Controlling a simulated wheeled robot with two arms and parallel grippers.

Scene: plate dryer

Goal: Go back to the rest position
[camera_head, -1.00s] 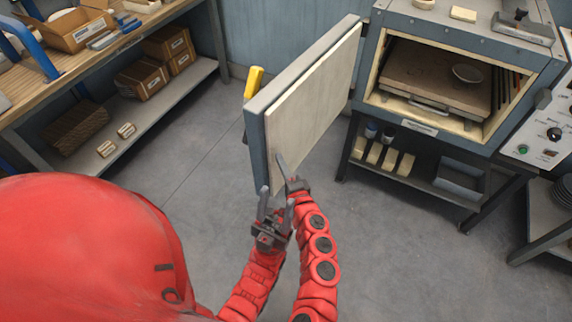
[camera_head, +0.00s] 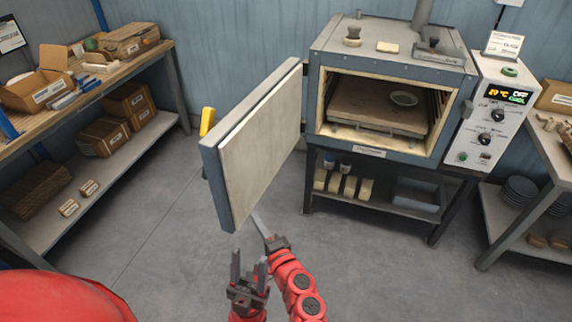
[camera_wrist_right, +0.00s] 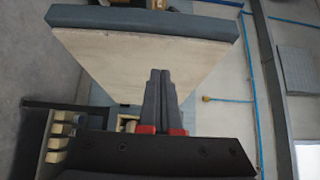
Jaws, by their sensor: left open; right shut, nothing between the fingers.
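My left gripper (camera_head: 249,268) is the lower one in the head view. It is open and empty, its fingers pointing up below the open oven door. My right gripper (camera_head: 258,224) is just above and right of it, near the lower edge of the door. In the right wrist view its fingers (camera_wrist_right: 160,98) are shut together with nothing between them. The pale inner face of the door (camera_wrist_right: 140,62) lies behind them. I cannot tell whether the fingers touch the door.
The oven door (camera_head: 262,138) stands wide open with a yellow handle (camera_head: 207,121). The oven (camera_head: 320,98) holds a shelf with a small white dish (camera_head: 404,98). A control box (camera_head: 489,112) is at its right. A shelving bench (camera_head: 150,66) stands left. The floor (camera_head: 160,240) between is clear.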

